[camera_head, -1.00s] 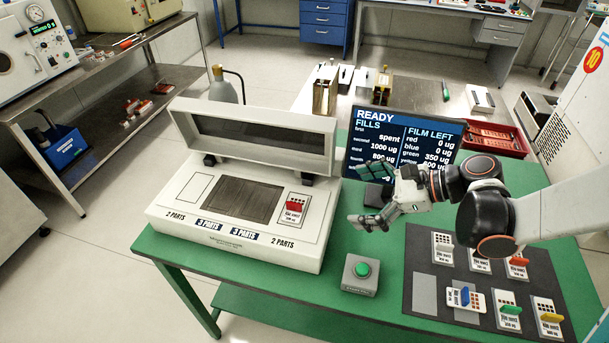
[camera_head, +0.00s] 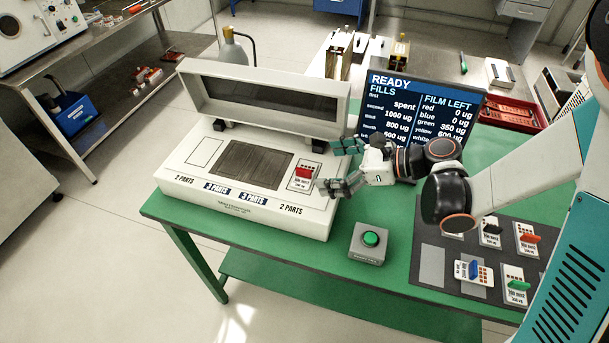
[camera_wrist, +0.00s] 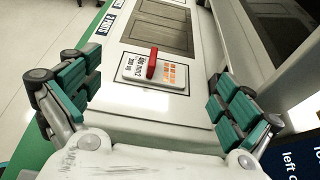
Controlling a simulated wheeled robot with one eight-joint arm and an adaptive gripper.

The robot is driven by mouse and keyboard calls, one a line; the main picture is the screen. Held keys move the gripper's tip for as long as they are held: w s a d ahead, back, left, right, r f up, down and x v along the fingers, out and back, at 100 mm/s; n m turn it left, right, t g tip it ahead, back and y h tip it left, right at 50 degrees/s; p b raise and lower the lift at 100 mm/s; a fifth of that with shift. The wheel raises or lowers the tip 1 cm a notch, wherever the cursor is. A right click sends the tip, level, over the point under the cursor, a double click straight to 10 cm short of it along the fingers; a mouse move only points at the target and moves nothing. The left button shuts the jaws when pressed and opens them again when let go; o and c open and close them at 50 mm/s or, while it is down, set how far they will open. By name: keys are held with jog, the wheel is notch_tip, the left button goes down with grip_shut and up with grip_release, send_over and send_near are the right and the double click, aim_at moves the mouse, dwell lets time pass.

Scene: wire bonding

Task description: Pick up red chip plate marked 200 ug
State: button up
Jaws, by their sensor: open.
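A red chip plate (camera_head: 303,177) lies on the right end of the white bonding machine's top. It is a white card with a red upright tab, and in the wrist view the plate (camera_wrist: 140,70) also shows orange squares. Its print is too small to read surely. My gripper (camera_head: 345,166) is open and empty, just right of the machine's end, with its fingers pointing at the plate. In the wrist view the plate lies ahead, between and beyond the open fingers of my gripper (camera_wrist: 155,92), not touched by them.
The machine's raised lid (camera_head: 265,100) stands behind the plate. A display (camera_head: 420,110) reading READY stands behind my arm. A green button box (camera_head: 369,243) stands in front. A dark mat (camera_head: 440,288) at right holds several other chip plates, one with an orange-red tab (camera_head: 529,238).

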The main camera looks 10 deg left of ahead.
aim_at(311, 168)
jog(key=b+x, duration=0.1)
jog(key=x, duration=0.4)
jog(key=shift+b, duration=0.35)
jog(key=c, duration=1.2)
